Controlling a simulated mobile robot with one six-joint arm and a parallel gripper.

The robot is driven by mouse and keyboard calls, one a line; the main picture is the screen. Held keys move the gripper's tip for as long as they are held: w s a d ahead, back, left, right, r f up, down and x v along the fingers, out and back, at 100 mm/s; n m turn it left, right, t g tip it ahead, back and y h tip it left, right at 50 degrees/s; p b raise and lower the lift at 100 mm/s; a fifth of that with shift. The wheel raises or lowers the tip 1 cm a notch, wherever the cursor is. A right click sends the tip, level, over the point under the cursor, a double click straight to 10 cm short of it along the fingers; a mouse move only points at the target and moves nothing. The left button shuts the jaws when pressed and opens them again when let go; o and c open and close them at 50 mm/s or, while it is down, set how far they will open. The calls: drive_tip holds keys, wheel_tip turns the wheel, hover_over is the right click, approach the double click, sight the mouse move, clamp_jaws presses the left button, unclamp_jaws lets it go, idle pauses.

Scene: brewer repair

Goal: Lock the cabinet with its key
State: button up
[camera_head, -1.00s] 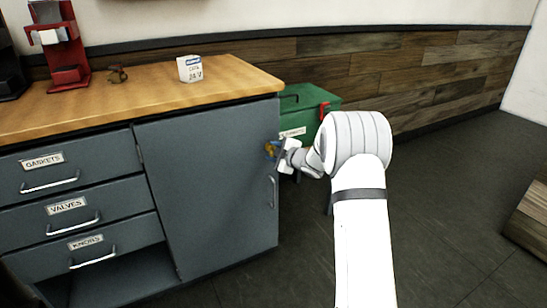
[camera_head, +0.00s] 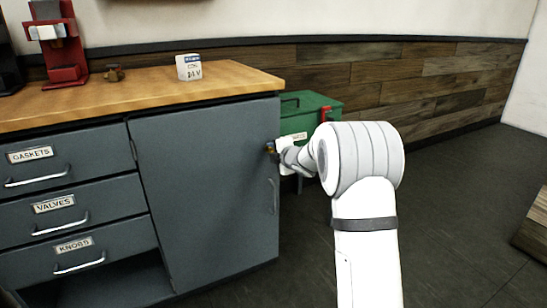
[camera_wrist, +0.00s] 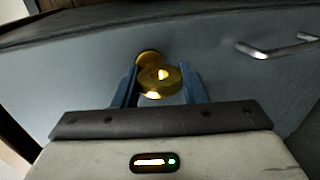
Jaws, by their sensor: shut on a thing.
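The grey cabinet door (camera_head: 205,190) is closed, with its handle (camera_head: 273,195) low near the right edge. My gripper (camera_head: 274,151) is at the door's upper right edge. In the wrist view, my gripper (camera_wrist: 160,84) has its two blue fingers shut on the brass key (camera_wrist: 162,83), gripping its round bow. The brass lock (camera_wrist: 148,57) shows just behind the bow, which partly covers it. The key's shaft is hidden, so I cannot tell how deep it sits in the lock. The handle also shows in the wrist view (camera_wrist: 275,47).
Labelled drawers (camera_head: 60,205) are left of the door. On the wooden top (camera_head: 140,92) stand a red brewer (camera_head: 62,50), a white box (camera_head: 189,67) and a small brown object (camera_head: 114,73). A green toolbox (camera_head: 305,104) is behind the cabinet's right side.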

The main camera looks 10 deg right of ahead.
drive_tip(key=shift+a, duration=0.1)
drive_tip(key=o, duration=0.7)
drive_tip(key=shift+s, duration=0.1)
drive_tip(key=shift+s+d+r, duration=0.15)
drive_tip(key=shift+s+d, duration=0.05)
drive_tip(key=shift+s, duration=0.1)
drive_tip(key=p+v, duration=0.2)
drive_tip(key=v, duration=0.5)
